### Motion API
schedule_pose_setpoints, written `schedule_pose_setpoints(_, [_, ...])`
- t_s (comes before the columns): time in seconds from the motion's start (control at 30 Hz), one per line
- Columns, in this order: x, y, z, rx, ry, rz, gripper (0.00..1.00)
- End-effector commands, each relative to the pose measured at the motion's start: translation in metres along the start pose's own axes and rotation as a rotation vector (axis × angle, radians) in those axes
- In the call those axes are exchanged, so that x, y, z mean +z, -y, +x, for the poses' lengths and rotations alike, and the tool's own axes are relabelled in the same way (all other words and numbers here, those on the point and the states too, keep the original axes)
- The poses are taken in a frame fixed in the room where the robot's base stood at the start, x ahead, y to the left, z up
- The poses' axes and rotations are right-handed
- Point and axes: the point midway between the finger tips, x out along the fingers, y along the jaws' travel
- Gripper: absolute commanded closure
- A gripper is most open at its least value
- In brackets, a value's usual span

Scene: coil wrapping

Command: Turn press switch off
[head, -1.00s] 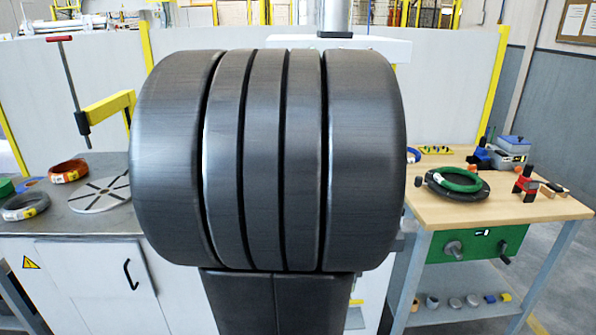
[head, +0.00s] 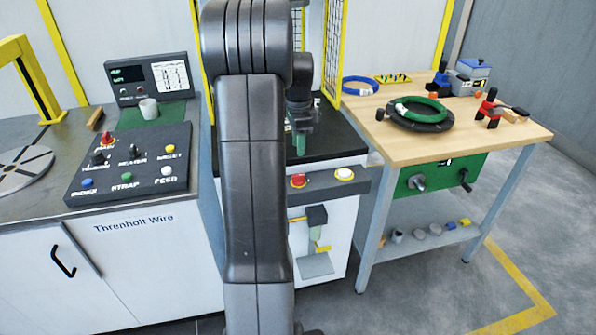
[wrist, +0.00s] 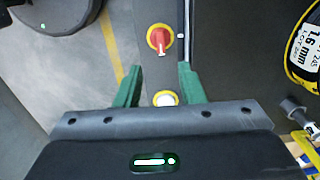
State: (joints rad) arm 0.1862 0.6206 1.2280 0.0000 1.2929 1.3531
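The front of the press carries a red rotary switch (head: 297,181) on a yellow ring, with a white button (head: 344,174) to its right. In the wrist view the red switch (wrist: 160,38) shows a pale mark on its knob, which points down the picture. The white button (wrist: 166,98) shows there near my fingers. My gripper (wrist: 162,78) has two green fingers, spread apart with nothing held between them. In the head view my gripper (head: 299,140) hangs above the black press top, partly hidden behind my arm; the red switch is below it.
A control panel (head: 130,165) with several knobs and buttons stands on the left bench. Yellow-framed mesh guards (head: 338,45) flank the press. The wooden table (head: 470,150) at right holds a green coil (head: 422,112) on a black ring. Floor in front of the table is clear.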

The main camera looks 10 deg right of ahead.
Motion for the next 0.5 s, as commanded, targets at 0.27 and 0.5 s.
schedule_pose_setpoints(0.27, [0.000,-0.001,0.062,0.004,0.001,-0.002,0.65])
schedule_pose_setpoints(0.5, [0.000,-0.001,0.096,0.002,0.000,-0.003,0.65])
